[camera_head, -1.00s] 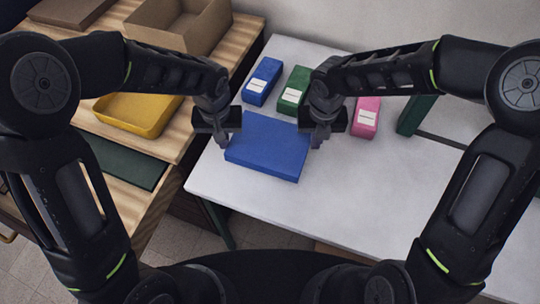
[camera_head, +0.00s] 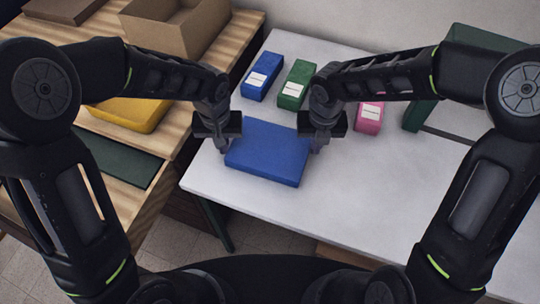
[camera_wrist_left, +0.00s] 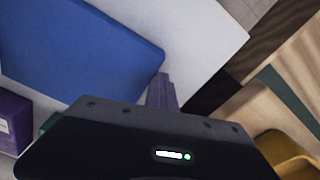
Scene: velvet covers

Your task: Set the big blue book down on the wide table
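The big blue book (camera_head: 267,153) is flat and level between my two grippers, over the white wide table (camera_head: 240,200). My left gripper (camera_head: 223,148) is at its left edge and my right gripper (camera_head: 316,146) at its right edge. The fingers of each look closed together, against or close to the outside of the book. In the left wrist view the book (camera_wrist_left: 80,50) fills the upper left, and the left fingers (camera_wrist_left: 162,92) stand beside its corner. I cannot tell whether the underside touches the table.
Blue (camera_head: 262,77), green (camera_head: 296,85) and pink (camera_head: 369,114) labelled boxes stand behind the book. A purple one (camera_wrist_left: 12,122) shows in the wrist view. A wooden surface at left holds a yellow tray (camera_head: 125,113) and cardboard box (camera_head: 175,30). The table front is clear.

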